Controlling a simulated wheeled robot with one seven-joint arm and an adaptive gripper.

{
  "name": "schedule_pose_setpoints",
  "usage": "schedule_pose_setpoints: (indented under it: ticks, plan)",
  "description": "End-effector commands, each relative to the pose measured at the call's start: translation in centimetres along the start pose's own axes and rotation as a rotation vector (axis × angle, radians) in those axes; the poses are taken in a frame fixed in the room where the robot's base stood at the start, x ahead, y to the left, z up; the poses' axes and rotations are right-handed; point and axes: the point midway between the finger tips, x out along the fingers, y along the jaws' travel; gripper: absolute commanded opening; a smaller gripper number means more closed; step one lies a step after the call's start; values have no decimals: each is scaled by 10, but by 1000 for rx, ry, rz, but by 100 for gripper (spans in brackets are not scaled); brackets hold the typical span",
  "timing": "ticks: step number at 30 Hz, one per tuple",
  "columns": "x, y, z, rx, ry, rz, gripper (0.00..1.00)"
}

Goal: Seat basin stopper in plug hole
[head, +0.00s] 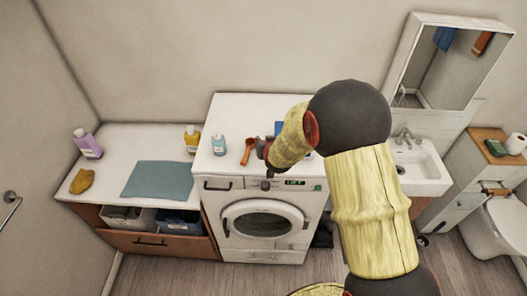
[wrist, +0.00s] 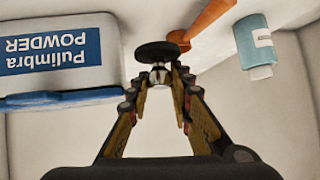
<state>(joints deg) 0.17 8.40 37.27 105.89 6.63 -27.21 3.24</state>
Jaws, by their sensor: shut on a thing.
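My gripper (wrist: 160,80) is shut on the basin stopper (wrist: 157,51), a black round disc with a short metallic stem. The fingertips pinch the stem, and the disc sits beyond them. In the head view my gripper (head: 265,160) is over the front part of the washing machine top, and the stopper is too small there to make out surely. The white basin (head: 432,172) with its tap (head: 404,136) is to the right, apart from my gripper. A dark spot in the basin may be the plug hole; my arm partly covers the basin's left side.
The washing machine (head: 228,107) carries an orange scoop (head: 248,150), a light blue bottle (head: 219,146) and a powder box (wrist: 60,52), mostly hidden by my arm in the head view. A counter (head: 120,140) stands left, a toilet (head: 497,222) right.

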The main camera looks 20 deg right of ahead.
Motion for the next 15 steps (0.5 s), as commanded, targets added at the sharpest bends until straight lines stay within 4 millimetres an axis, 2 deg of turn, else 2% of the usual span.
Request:
schedule_pose_setpoints:
  ticks: [2, 10, 15]
  plan:
    - [6, 1, 9, 1, -2, 0, 0]
    - [16, 3, 23, 0, 0, 0, 0]
    - [30, 5, 44, -1, -4, 0, 0]
